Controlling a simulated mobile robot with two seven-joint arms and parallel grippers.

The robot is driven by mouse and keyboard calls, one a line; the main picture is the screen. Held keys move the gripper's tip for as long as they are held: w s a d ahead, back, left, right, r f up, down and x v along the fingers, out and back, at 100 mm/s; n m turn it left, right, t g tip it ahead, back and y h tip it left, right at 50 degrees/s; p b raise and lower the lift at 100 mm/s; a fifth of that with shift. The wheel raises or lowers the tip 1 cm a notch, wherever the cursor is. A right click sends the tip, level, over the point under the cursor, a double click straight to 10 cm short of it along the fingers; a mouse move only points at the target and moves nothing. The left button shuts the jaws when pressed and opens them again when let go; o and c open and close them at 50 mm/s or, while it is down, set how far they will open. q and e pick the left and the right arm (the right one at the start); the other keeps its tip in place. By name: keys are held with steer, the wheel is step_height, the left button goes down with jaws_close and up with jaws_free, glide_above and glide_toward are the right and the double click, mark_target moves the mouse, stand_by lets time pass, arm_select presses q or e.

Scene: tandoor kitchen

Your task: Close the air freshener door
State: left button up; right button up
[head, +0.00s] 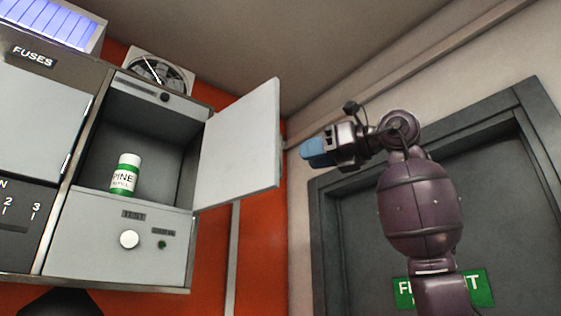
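The air freshener box (118,248) hangs on the orange wall at the left of the head view. Its pale grey door (240,145) is hinged on the right and stands wide open. Inside the open compartment stands a white and green pine refill bottle (125,174). My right gripper (318,150), with blue fingertips, is just right of the door's outer edge, with a small gap visible between them in the picture. Its fingers are seen from the side, so their opening is not clear. My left gripper is not in view.
A fuse box (35,100) adjoins the air freshener box on the left. A round fan or gauge (160,72) sits above it. A grey door (350,225) with a green sign (482,288) stands behind my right arm.

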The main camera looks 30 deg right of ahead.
steer(key=p+x, duration=0.1)
steer(key=x, duration=0.7)
steer(key=shift+s+a+p, duration=0.1)
steer(key=shift+p, duration=0.3)
jaws_close()
